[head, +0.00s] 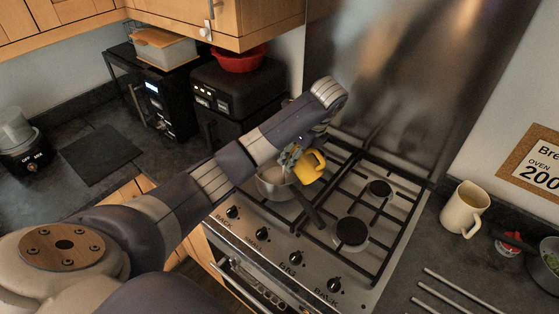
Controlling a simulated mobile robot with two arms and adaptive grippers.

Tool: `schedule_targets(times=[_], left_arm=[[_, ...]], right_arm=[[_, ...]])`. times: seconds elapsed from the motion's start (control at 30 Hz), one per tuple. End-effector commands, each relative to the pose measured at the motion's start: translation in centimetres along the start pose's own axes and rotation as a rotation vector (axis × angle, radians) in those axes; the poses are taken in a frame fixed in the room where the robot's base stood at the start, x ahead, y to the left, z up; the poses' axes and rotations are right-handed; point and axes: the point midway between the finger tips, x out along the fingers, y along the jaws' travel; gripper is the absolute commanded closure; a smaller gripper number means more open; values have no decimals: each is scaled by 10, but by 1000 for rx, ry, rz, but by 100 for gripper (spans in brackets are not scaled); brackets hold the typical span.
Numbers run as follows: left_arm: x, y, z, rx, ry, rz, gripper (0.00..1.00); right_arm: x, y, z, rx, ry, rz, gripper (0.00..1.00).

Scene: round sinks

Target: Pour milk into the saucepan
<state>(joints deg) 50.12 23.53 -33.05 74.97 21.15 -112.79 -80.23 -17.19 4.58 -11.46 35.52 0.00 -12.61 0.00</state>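The saucepan (272,187) is a grey metal pan on the left front of the stove, its dark handle pointing toward the front right. A yellow jug (309,167) is tilted just above the pan's right rim. My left gripper (291,157) is at the jug's left side and appears shut on it; my arm partly hides its fingers. Milk is not clearly visible in the jug or pan. My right gripper is not in view.
The gas stove (290,242) has black grates and burners. A cream mug (463,211) and a pan (550,254) stand on the right counter. Black appliances (240,92) stand behind my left arm. A steel wall panel (408,75) rises behind the stove.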

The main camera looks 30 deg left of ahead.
Motion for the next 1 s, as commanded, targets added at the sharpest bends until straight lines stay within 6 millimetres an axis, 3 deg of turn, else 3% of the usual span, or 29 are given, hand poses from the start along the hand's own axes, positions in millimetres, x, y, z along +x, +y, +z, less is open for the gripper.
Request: schedule_targets(times=[1.0], left_arm=[[7,0,-1,-5,108,-3,80]], right_arm=[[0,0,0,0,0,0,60]])
